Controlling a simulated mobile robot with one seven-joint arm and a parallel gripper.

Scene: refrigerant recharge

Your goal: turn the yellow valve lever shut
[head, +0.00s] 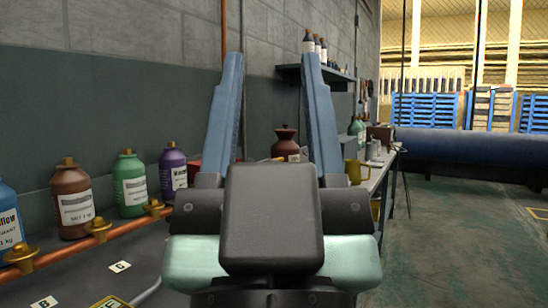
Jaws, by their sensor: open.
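My gripper (272,62) fills the middle of the head view. Its two blue fingers point up and stand wide apart, with nothing between them. Brass-yellow valve fittings sit along a copper pipe (125,229) at the lower left: a near one (22,257), a middle one (97,229) and a far one (153,208). They are to the left of my gripper and apart from it. I cannot tell which one is the task's yellow lever, or whether any is turned shut. My gripper hides part of the bench behind it.
Blue (8,215), brown (72,198), green (130,184) and purple (173,170) bottles stand behind the pipe. White tags B (43,302) and C (120,266) lie in front. A dark red vessel (286,145) and yellow mug (355,171) stand farther back. Floor (460,245) at right is clear.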

